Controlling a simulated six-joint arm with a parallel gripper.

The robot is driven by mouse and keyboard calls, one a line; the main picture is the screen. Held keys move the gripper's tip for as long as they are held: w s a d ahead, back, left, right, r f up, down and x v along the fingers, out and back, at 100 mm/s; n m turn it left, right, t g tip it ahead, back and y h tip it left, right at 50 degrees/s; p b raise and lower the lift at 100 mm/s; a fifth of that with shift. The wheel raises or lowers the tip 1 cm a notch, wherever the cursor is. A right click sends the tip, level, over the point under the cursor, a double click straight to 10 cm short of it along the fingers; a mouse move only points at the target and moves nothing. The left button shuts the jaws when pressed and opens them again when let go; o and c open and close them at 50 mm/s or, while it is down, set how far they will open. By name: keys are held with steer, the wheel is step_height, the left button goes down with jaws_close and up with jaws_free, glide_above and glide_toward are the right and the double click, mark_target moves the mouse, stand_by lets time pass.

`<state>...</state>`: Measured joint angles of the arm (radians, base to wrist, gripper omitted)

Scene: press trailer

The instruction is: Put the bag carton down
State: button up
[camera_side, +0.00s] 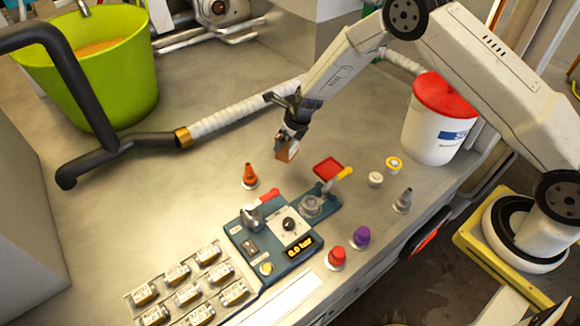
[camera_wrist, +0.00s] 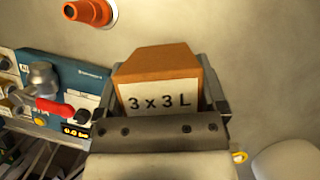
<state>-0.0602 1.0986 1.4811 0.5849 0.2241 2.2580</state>
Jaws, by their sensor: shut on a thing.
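The bag carton (camera_side: 284,151) is a small orange-brown box. My gripper (camera_side: 290,143) is shut on it and holds it above the grey bench, behind the blue press unit. In the wrist view the carton (camera_wrist: 157,84) sits between the two fingers of my gripper (camera_wrist: 165,105), with a white label reading "3 x 3 L" facing the camera. The carton's lower part is hidden by the gripper in the wrist view. A gap to the bench seems to show in the side view, but its height is hard to tell.
An orange cone-shaped fitting (camera_side: 250,175) stands just left of the carton. The blue press unit (camera_side: 262,240) has a red lever and a red plate (camera_side: 328,167). A white bucket (camera_side: 437,125) stands right. Bare bench (camera_side: 210,165) lies left.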

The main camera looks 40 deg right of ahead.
steer(key=shift+w+a+f, duration=0.1)
steer(key=shift+w+f, duration=1.35)
steer(key=shift+f, duration=0.25)
steer(key=shift+f, duration=0.1)
steer(key=shift+w+f, duration=0.2)
steer(key=shift+f, duration=1.45)
steer(key=shift+f, duration=0.15)
steer(key=o, duration=1.1)
steer(key=shift+c, duration=0.2)
